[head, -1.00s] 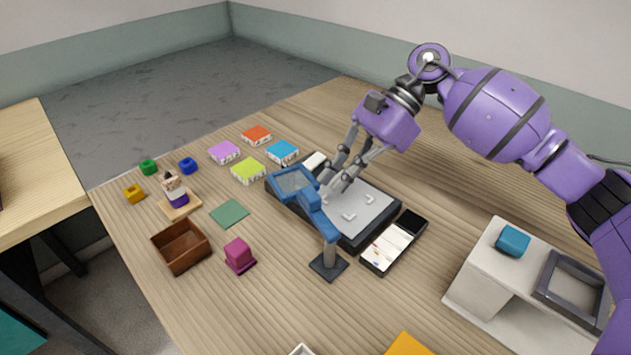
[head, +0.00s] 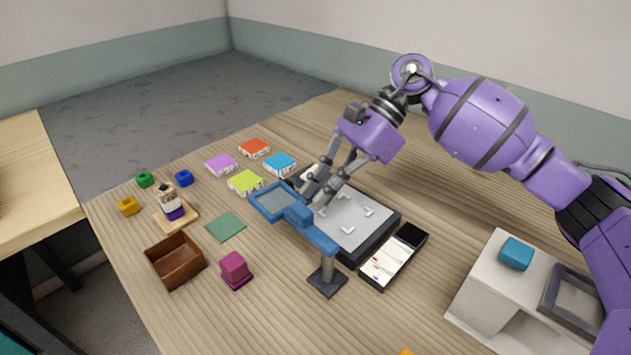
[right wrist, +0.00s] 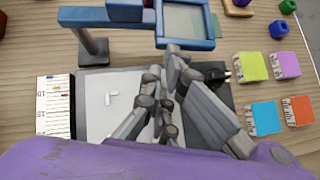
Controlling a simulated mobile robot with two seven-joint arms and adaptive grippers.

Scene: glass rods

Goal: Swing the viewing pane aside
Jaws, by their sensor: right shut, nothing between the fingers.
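The viewing pane (head: 275,200) is a blue-framed glass window on a blue arm, carried by a grey post on a dark square foot (head: 327,281). It hangs over the left edge of a black tray with a light grey floor (head: 350,226). My right gripper (head: 308,194) is shut and empty, with its fingertips close beside the pane's frame. In the right wrist view the pane (right wrist: 186,22) is at the top, and the shut fingertips (right wrist: 174,52) reach its lower edge; I cannot tell whether they touch. My left gripper is not in view.
Coloured boxes, including a lime one (head: 245,183), lie behind left. A brown open box (head: 175,262) and a magenta block (head: 235,270) stand left. A white stand (head: 493,272) is at right.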

